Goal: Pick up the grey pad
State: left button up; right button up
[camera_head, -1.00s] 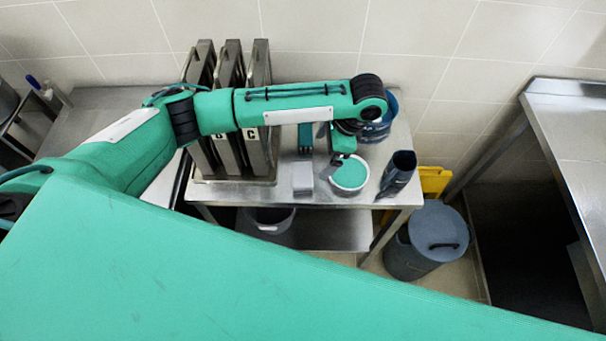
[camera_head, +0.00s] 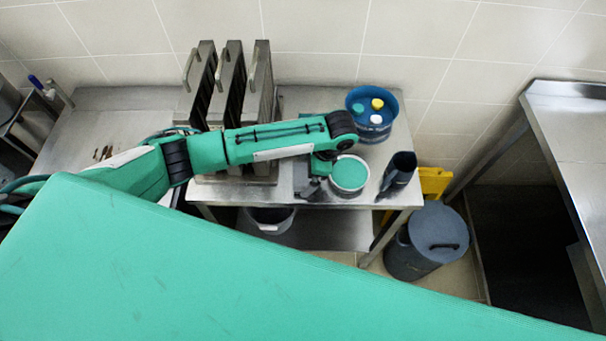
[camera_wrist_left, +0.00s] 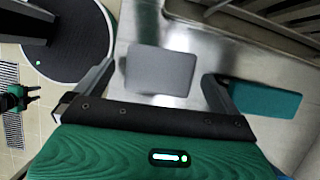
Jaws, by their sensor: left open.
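The grey pad (camera_wrist_left: 160,70) is a flat, rounded rectangle lying on the steel table. In the left wrist view it sits between the two fingers of my open left gripper (camera_wrist_left: 157,77), with a gap on each side. In the head view my left gripper (camera_head: 308,187) is over the table, just left of the round tub. There my arm and gripper hide most or all of the pad. A small teal gripper, likely my right one (camera_wrist_left: 18,98), shows far below at the left of the wrist view, too small to judge.
Upright metal racks (camera_head: 230,85) stand left. A teal block (camera_wrist_left: 265,98) lies right of the pad in the wrist view.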

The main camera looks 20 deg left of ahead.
aim_at(295, 174)
pick_arm(q)
jog(key=shift+x, duration=1.05)
jog(key=shift+a+f, duration=0.1)
jog(key=shift+f, duration=0.1)
jog(key=c, duration=1)
pick_arm(e)
jog(key=shift+a+r, duration=0.25)
jog(key=shift+r, duration=0.25)
pick_arm(q)
jog(key=shift+r, duration=0.1)
pick_arm(e)
jog(key=shift+d, duration=0.15)
pick_arm(q)
jog(key=shift+r, duration=0.5)
notch_tip(295, 174, up, 4)
jog(key=shift+r+b, duration=0.2)
jog(key=shift+b, duration=0.4)
notch_tip(295, 174, up, 14)
jog(key=p, duration=0.1)
jog(key=shift+r, duration=0.2)
pick_arm(e)
jog(key=shift+a+f, duration=0.1)
jog(key=shift+a, duration=0.1)
